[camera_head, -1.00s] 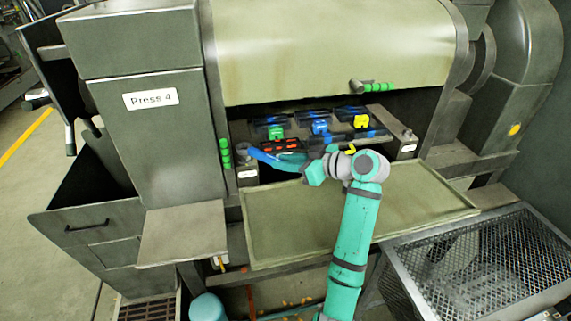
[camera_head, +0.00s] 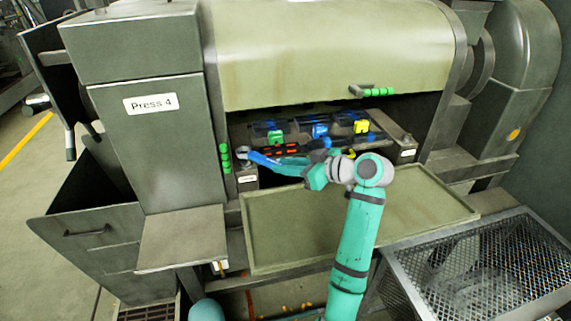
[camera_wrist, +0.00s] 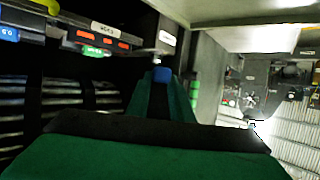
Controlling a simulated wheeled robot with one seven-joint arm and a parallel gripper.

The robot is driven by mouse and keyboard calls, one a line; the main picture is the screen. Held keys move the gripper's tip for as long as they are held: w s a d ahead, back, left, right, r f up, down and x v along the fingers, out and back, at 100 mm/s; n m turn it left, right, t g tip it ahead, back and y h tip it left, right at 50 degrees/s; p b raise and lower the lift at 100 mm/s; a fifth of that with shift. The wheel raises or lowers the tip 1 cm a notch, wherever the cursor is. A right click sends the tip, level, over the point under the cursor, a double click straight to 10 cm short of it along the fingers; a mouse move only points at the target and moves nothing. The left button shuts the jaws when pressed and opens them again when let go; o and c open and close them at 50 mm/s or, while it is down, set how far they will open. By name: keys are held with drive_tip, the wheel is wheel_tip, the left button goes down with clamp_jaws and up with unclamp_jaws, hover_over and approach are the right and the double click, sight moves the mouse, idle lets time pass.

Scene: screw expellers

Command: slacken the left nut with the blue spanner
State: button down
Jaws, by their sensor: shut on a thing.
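The blue spanner (camera_head: 264,159) is held out level from my gripper (camera_head: 296,168), its head pointing left. The head lies at the left nut (camera_head: 242,151), on the left end of the press's front bar; I cannot tell whether its jaw is around the nut or only beside it. My gripper is shut on the spanner's handle. The right nut (camera_head: 408,138) stands at the bar's right end.
Behind the bar are blocks with green (camera_head: 276,137), blue (camera_head: 320,131) and yellow (camera_head: 361,126) parts. The press hood (camera_head: 330,50) overhangs them. A shallow tray (camera_head: 290,225) lies below my arm, and a mesh basket (camera_head: 480,270) stands at right.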

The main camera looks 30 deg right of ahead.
drive_tip(key=s+a+r, duration=0.1)
drive_tip(key=s+a, duration=0.2)
drive_tip(key=s, duration=0.8)
drive_tip(key=shift+s+r, duration=0.15)
drive_tip(key=shift+r, duration=0.05)
idle(0.6)
drive_tip(key=shift+a, duration=0.1)
